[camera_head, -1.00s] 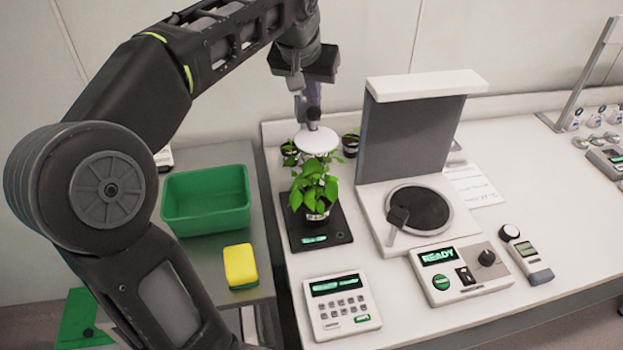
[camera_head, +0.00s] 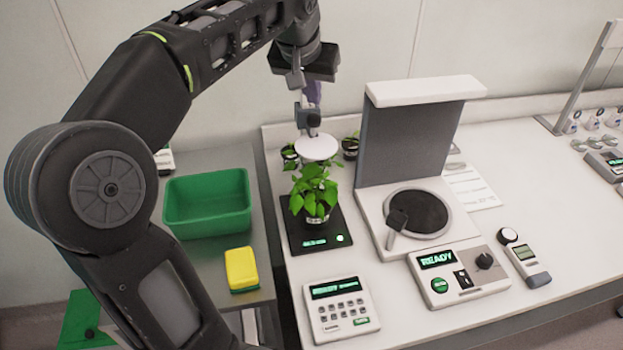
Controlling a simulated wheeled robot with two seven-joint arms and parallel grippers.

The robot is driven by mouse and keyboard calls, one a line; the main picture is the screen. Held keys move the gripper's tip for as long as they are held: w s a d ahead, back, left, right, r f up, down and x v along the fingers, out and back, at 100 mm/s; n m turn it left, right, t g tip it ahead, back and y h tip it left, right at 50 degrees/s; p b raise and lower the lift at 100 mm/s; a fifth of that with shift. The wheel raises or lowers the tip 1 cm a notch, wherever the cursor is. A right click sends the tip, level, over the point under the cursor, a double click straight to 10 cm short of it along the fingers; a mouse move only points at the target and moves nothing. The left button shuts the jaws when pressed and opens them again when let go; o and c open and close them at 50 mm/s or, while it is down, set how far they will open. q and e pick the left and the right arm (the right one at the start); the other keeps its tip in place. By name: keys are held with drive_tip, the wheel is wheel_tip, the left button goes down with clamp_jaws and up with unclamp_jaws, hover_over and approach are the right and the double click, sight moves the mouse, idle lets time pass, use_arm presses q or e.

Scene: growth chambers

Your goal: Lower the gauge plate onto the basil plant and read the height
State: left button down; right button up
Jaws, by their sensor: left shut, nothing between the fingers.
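The basil plant (camera_head: 315,190) stands in a small pot on a black pad (camera_head: 318,240) whose front shows a small lit display and a green light. The white round gauge plate (camera_head: 316,148) is at the top of the plant, level or nearly so; I cannot tell whether it touches the leaves. My left gripper (camera_head: 309,118) is above the plate, pointing down, shut with nothing between its fingers. Its fingertips are close to the plate's upper side, and contact is unclear. My right gripper is not in view.
A green bin (camera_head: 207,203) and a yellow sponge (camera_head: 241,268) are on the left table. A keypad unit (camera_head: 340,308) is in front of the pad. A grey-backed stand (camera_head: 412,140) and a READY control box (camera_head: 460,275) are on the right. Small pots (camera_head: 350,146) are behind the plant.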

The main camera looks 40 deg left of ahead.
use_arm(q)
drive_tip(key=shift+r+p, duration=1.15)
drive_tip(key=shift+r, duration=0.4)
wheel_tip(320, 180, up, 2)
drive_tip(key=shift+p, duration=0.35)
